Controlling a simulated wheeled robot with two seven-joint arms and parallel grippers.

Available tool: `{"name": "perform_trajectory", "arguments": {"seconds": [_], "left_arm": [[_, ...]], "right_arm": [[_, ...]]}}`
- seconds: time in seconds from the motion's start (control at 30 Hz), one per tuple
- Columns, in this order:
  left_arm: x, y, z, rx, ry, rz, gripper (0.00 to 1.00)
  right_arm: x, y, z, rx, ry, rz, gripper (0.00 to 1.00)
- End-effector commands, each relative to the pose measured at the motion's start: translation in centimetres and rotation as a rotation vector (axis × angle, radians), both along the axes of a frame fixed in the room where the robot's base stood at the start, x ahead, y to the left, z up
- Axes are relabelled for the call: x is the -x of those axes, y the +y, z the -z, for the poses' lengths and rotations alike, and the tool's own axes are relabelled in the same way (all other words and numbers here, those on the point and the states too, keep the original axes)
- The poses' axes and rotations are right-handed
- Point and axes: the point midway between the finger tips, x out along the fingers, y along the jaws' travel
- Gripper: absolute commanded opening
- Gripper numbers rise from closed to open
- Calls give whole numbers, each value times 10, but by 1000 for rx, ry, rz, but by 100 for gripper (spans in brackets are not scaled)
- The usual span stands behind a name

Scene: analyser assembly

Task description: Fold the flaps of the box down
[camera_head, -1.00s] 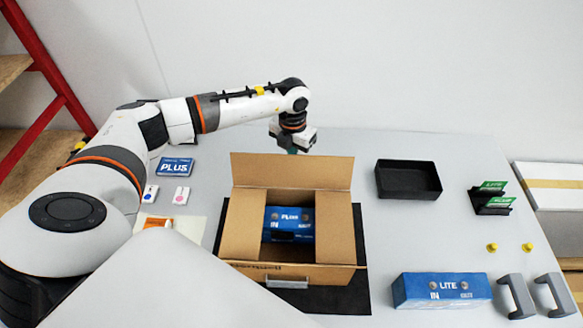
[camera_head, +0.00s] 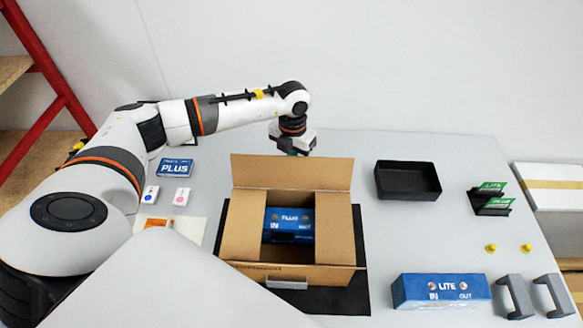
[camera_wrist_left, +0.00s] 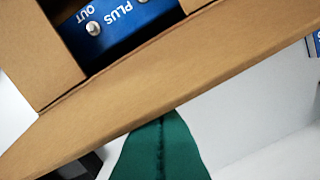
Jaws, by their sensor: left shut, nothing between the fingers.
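The cardboard box (camera_head: 338,225) stands open on a dark mat with a blue PLUS unit (camera_head: 290,226) inside. Its back flap (camera_head: 291,172) stands up and leans back. The side flaps are folded inward, and the front flap (camera_head: 290,271) is at the near edge. My left gripper (camera_head: 297,152) is behind the back flap, partly hidden by it. In the left wrist view, the green fingers (camera_wrist_left: 160,150) are together and empty, with their tips at the outer side of the back flap (camera_wrist_left: 170,75). Whether they touch it I cannot tell. My right gripper is not in view.
A PLUS card (camera_head: 175,168) and small tags lie left. My left arm spans the left side.

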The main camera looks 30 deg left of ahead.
Motion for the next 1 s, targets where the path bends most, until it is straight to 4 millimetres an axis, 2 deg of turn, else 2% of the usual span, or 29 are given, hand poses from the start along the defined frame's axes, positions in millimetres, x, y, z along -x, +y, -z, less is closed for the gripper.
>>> {"name": "perform_trajectory", "arguments": {"seconds": [0.03,0.23,0.5,0.73,1.0], "left_arm": [[6,-3,-7,0,2,3,0],[23,-13,-13,-1,2,3,0],[32,-19,-13,-1,2,1,0],[50,-30,-15,-1,1,2,0],[61,-37,-11,0,2,2,0]], "right_arm": [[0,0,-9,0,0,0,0],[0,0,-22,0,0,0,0],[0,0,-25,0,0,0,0],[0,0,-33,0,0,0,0],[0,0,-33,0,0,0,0]]}}
